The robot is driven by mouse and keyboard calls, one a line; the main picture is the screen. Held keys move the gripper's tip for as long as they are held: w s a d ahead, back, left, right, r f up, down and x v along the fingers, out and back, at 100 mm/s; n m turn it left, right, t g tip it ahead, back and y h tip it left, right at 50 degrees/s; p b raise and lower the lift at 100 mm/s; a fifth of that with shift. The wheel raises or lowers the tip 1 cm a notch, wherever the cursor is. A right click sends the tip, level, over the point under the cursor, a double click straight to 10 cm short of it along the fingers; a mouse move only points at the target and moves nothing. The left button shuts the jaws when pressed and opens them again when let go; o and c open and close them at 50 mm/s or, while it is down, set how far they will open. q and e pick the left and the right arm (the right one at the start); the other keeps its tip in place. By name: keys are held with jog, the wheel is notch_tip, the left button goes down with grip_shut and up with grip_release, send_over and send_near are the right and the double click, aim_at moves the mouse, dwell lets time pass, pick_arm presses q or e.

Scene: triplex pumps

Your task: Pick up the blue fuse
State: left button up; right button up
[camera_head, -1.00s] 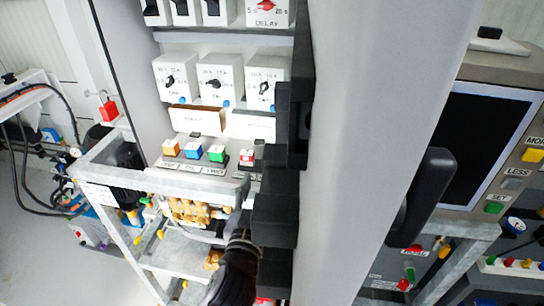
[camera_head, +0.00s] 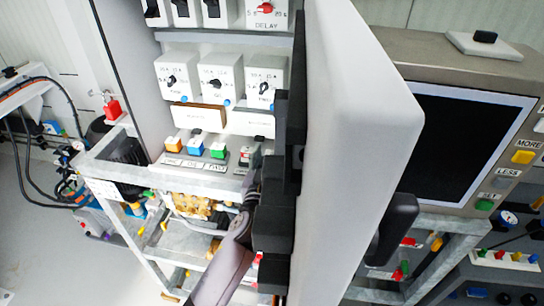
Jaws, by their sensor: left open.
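My left arm rises from the bottom edge, beside the cabinet door. My left gripper (camera_head: 249,162) is at its upper end, small and dark, to the right of the green fuse and apart from the blue one. It is open, though its fingers are hard to make out. It covers the spot at the right end of the fuse row. My right gripper is not in view.
The open grey cabinet door (camera_head: 350,130) with black hinge blocks (camera_head: 274,220) stands close to the right of my left arm. White dial modules (camera_head: 220,77) sit above the fuses. A metal frame (camera_head: 110,172) lies below left. A screen panel (camera_head: 465,145) stands right.

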pick_arm(q)
jog(key=shift+s, duration=0.1)
jog(key=c, duration=1.1)
jog(key=shift+c, duration=0.2)
jog(key=shift+r, duration=0.15)
